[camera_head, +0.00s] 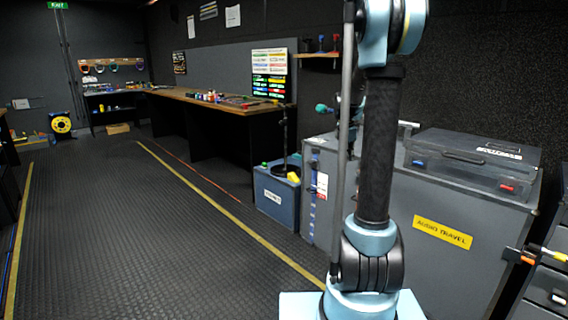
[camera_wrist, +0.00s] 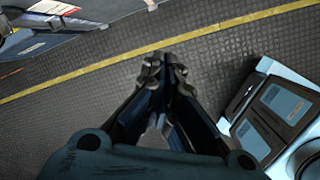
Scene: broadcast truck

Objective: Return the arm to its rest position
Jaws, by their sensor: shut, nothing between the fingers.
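My arm (camera_head: 378,150) stands upright right of centre in the head view, and its top runs out of the frame. My gripper (camera_wrist: 165,68) shows in the wrist view with its fingers drawn together and nothing between them. It points down over the dark ribbed floor, clear of any object. In the head view I cannot make out the gripper clearly; the arm hides part of that area.
A grey case labelled Audio Travel (camera_head: 443,234) stands right behind the arm, with a clear-lidded box (camera_head: 470,158) on top. A blue-grey bin (camera_head: 276,196) stands left of it. A long workbench (camera_head: 215,102) lines the wall. The floor (camera_head: 150,250) at left is open.

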